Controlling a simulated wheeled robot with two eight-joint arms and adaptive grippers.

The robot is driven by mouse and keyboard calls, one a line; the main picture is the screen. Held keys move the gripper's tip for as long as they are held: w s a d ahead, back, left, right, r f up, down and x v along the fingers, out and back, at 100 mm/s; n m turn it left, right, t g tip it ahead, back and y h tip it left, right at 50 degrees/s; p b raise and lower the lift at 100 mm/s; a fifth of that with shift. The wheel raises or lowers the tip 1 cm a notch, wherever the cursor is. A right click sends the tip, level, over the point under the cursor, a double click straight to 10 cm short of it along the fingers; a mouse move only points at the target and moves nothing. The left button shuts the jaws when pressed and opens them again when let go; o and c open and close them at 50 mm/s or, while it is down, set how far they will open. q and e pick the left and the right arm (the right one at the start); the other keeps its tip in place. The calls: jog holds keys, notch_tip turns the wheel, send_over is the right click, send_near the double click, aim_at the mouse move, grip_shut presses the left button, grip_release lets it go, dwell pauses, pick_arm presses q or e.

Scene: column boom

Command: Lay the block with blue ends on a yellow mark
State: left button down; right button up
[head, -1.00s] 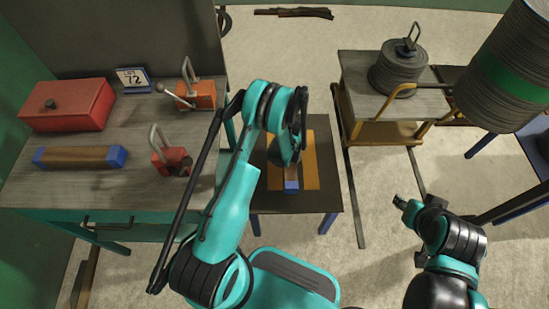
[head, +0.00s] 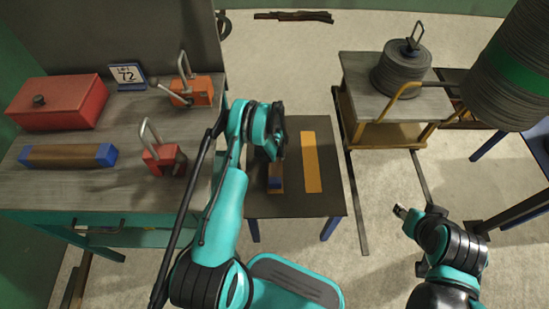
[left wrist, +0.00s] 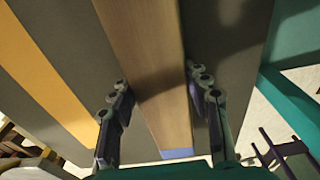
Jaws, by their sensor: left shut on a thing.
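A wooden block with blue ends (head: 275,183) is in my left gripper (head: 268,155), over the left part of a small dark table. In the left wrist view the block (left wrist: 155,75) runs lengthwise between the two fingers (left wrist: 160,105), its blue end at the bottom. One yellow mark (head: 312,165) lies bare to the right of the block, roughly parallel. A sliver of yellow (head: 282,190) shows beside the block's near end; the rest there is hidden. I cannot tell whether the block touches the table. My right gripper (head: 402,211) is off to the right, its fingers unclear.
A second blue-ended block (head: 68,156) lies on the left bench (head: 95,195), with a red box (head: 58,103), two red clamp-like objects and a sign reading 72 (head: 127,76). A cart (head: 385,125) with a stack of discs stands right. Floor lies between table and cart.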

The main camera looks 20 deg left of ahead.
pick_arm(q)
jog(key=shift+r, duration=0.15)
jog(key=c, duration=0.7)
grip_release()
jog(key=shift+f, duration=0.2)
jog(key=shift+c, duration=0.2)
